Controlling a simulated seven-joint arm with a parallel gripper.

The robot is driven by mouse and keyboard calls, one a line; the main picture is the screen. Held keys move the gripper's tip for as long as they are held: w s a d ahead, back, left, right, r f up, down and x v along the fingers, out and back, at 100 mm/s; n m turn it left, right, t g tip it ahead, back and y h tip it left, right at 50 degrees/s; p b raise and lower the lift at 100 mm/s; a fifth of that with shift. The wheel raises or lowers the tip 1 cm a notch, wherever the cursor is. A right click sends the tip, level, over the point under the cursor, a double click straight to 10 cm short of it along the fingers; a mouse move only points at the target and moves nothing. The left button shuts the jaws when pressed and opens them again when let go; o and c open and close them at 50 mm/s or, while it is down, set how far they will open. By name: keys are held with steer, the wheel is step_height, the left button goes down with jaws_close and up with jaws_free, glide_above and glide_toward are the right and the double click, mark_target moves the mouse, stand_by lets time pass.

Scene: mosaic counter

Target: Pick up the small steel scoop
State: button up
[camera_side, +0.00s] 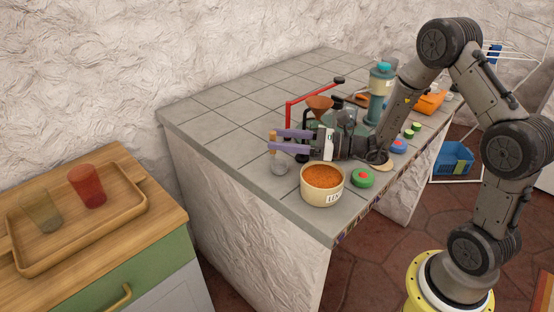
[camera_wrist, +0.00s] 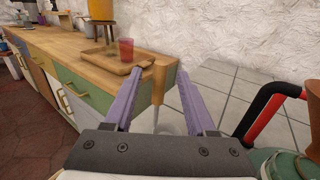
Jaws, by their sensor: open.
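My gripper (camera_side: 274,140) reaches left above the counter's near end with its two purple fingers apart. It shows in the wrist view (camera_wrist: 168,72), fingers pointing away. I cannot tell whether either finger touches the handle.
A red bar (camera_side: 287,112) and a copper funnel (camera_side: 319,103) stand behind. The counter's left tiles (camera_side: 205,115) are clear.

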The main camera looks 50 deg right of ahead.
steer(key=shift+x, duration=2.65)
steer(key=shift+f, duration=0.15)
jaws_close()
